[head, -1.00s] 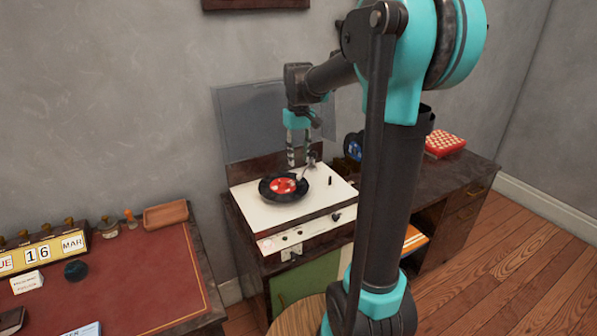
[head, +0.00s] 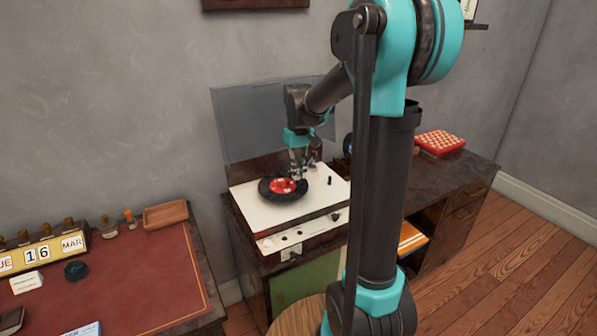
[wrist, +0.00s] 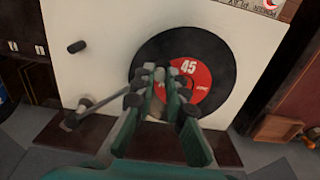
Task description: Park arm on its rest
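The tone arm (wrist: 88,112) is a thin grey rod at the lower left of the record in the wrist view. Its pivot end is toward the left, and its head end is partly hidden behind my left finger. The black record (head: 271,196) with a red label lies on the white turntable (head: 250,210); the label reads 45 in the wrist view (wrist: 188,68). My gripper (wrist: 160,80) points down over the record, fingers apart with a narrow gap. The head view shows it (head: 298,165) low near the record's back right edge. I see no clear grip, and the arm rest is not clear.
The raised clear lid (head: 250,115) stands behind the turntable. A small black knob (wrist: 76,46) rises from the deck. A red checkered box (head: 440,143) sits on the cabinet to the right. A red-topped desk (head: 140,260) is at left.

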